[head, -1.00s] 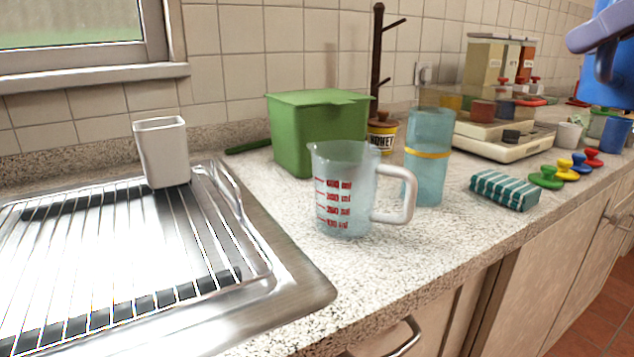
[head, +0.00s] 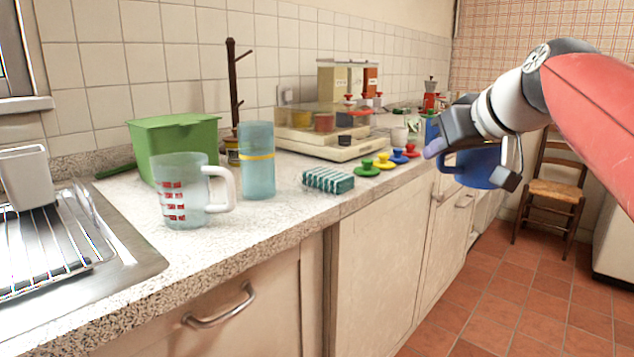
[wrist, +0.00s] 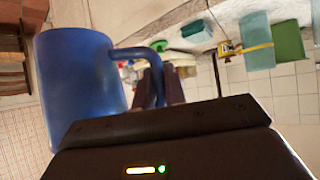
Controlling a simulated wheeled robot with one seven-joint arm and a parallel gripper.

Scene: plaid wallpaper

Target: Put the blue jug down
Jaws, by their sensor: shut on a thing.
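The blue jug (head: 478,166) is in my gripper (head: 470,160), to the right of the counter's front edge and over the floor in the head view. My gripper is shut on the jug's handle. In the wrist view the jug (wrist: 78,85) fills the left side, and its handle (wrist: 150,55) runs between the fingers (wrist: 158,88). The jug's far side and its inside are hidden.
Clear counter lies along the front edge. A wooden chair (head: 556,190) stands behind.

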